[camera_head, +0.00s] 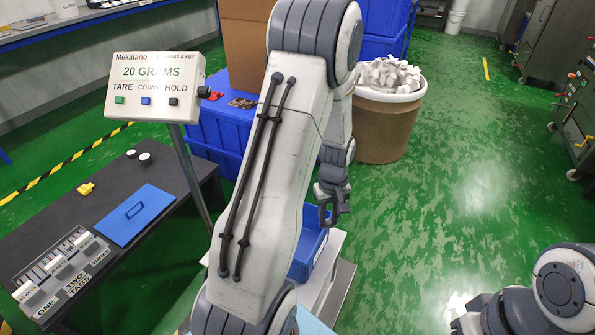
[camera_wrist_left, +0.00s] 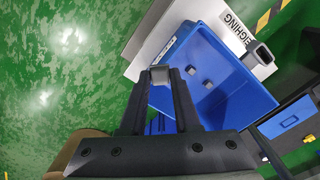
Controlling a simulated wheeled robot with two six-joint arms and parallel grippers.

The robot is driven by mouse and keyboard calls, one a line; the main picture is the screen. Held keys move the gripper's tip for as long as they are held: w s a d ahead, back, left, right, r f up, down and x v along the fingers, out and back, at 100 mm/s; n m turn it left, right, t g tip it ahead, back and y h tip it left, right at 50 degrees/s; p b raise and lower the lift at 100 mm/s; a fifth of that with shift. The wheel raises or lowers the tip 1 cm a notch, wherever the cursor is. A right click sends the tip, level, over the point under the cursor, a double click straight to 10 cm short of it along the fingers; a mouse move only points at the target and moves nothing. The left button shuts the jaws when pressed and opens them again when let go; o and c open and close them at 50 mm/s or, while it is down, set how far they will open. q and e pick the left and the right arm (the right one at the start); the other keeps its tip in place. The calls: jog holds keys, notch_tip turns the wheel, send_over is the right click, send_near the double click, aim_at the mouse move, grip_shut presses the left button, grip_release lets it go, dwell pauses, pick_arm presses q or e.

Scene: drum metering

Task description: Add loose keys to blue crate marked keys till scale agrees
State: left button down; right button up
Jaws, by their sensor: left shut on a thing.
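The blue crate (camera_head: 309,252) stands on the white scale (camera_head: 329,273), partly hidden behind my left arm. In the left wrist view the crate (camera_wrist_left: 232,95) holds two small pale keys (camera_wrist_left: 193,72) on its floor. My left gripper (camera_head: 333,212) is above the crate. In the left wrist view this gripper (camera_wrist_left: 160,76) is shut on a grey key (camera_wrist_left: 160,75) at its fingertips, over the crate's near edge. The scale display (camera_head: 154,86) reads 20 GRAMS. A brown drum (camera_head: 385,128) heaped with loose white keys (camera_head: 388,73) stands behind. My right gripper is out of view.
A black bench (camera_head: 150,210) at the left carries a blue panel (camera_head: 135,214), a yellow piece (camera_head: 86,188), two round white-topped items and a tag rack (camera_head: 60,275). Blue bins and a cardboard box (camera_head: 243,45) stand behind. Green floor at the right is clear.

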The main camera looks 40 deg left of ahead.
pick_arm(q)
jog(key=s+a+r+n+p, duration=0.4)
jog(key=a+r+n+p, duration=0.3)
jog(key=n+p, duration=0.2)
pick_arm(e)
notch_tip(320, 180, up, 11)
pick_arm(q)
notch_tip(320, 180, down, 10)
jog(key=b, duration=0.9)
jog(key=shift+w+a+b, duration=0.25)
jog(key=shift+b, duration=0.15)
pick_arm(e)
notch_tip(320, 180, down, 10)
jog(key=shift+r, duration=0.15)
pick_arm(q)
jog(key=shift+f, duration=0.1)
jog(key=shift+f+b, duration=4.35)
jog(key=shift+f, duration=2.25)
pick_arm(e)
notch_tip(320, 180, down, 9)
pick_arm(q)
jog(key=shift+f+b, duration=1.25)
jog(key=shift+f, duration=0.6)
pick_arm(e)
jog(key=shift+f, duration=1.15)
